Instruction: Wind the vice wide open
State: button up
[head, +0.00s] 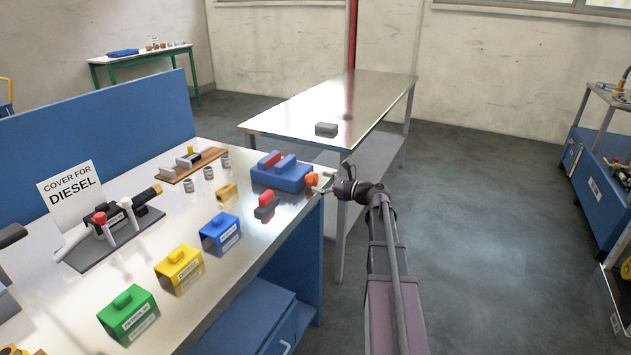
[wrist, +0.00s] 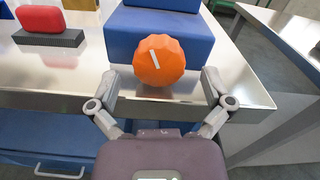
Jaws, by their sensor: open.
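The blue vice (head: 285,178) stands at the right end of the steel bench. A red piece (head: 270,158) shows at its top beside a raised blue jaw; I cannot tell how wide the gap is. Its orange knob (head: 312,179) faces my arm. In the wrist view the knob (wrist: 158,62), lobed with a white mark tilted slightly, sits in front of the blue vice body (wrist: 120,40). My gripper (head: 322,182) is open, also in the wrist view (wrist: 159,84), with one finger on each side of the knob's lower part. Contact is not visible.
A red-topped dark block (head: 266,207) is left of the knob on the bench (head: 225,265). Blue (head: 220,234), yellow (head: 179,269) and green (head: 128,315) covers stand nearer. A second steel table (head: 345,95) lies behind; open floor is right.

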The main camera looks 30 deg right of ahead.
jog(key=shift+x, duration=0.9)
jog(key=shift+c, duration=0.2)
jog(key=c, duration=1.1)
